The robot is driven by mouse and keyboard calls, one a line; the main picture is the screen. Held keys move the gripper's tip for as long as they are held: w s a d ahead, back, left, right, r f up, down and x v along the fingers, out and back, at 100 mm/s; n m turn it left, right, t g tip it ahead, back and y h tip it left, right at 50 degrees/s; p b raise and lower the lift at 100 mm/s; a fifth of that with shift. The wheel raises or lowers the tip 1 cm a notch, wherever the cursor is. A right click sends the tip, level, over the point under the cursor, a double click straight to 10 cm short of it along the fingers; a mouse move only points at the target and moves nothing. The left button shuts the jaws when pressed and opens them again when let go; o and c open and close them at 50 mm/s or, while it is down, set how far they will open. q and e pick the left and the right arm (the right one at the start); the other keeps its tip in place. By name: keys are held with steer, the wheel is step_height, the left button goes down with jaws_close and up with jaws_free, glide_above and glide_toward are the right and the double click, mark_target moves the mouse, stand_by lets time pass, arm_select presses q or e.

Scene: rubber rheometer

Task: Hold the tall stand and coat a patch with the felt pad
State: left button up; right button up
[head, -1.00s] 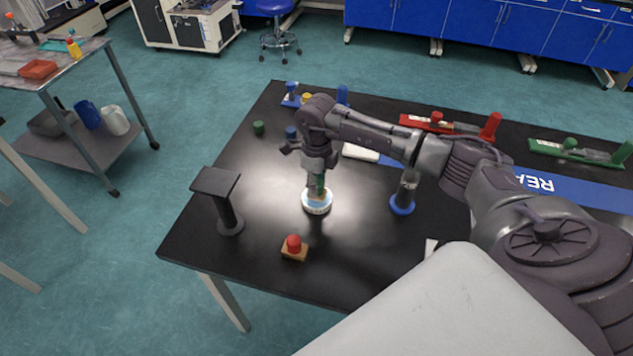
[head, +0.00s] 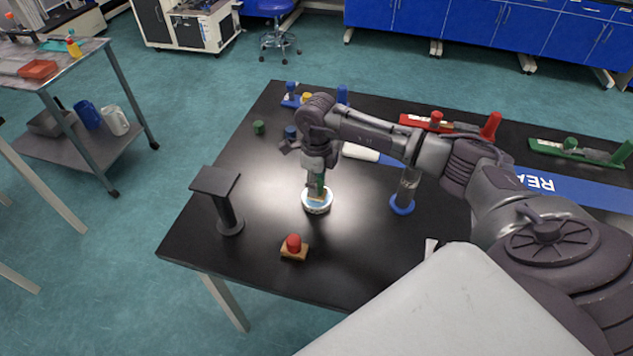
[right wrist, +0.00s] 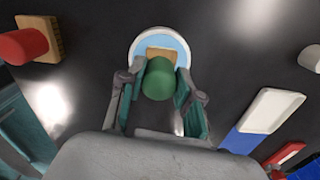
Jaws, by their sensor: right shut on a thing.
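The tall black stand (head: 228,205) stands upright at the table's left, with a flat top and round base. My right gripper (head: 317,180) is shut on the green handle of a felt pad with a tan block (head: 317,194). The pad is in or just over a round white dish (head: 317,208) with a light blue inside; I cannot tell whether it touches. In the right wrist view, the fingers sit on both sides of the green handle (right wrist: 158,80), above the dish (right wrist: 137,42). A red-handled pad (head: 294,247) stands near the front edge. My left gripper is not in view.
A blue-based post (head: 402,205) stands right of the dish, under my arm. A white-and-blue spatula-like tool (head: 361,153), a red rack (head: 433,123) and a green rack (head: 570,153) lie farther back. The table is clear between stand and dish.

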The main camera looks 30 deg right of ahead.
stand_by(0.4)
steer(key=shift+r+p, duration=2.25)
steer(key=shift+r, duration=1.25)
steer(key=s+a+r+n, duration=0.5)
steer(key=s+a+n, duration=0.1)
steer(key=n, duration=0.9)
steer(key=s+a+r+n, duration=0.5)
steer(key=s+a+n, duration=0.2)
steer(key=n, duration=0.7)
steer(key=shift+s+a+r+n, duration=0.15)
steer(key=shift+s+n, duration=0.25)
steer(key=shift+s, duration=0.6)
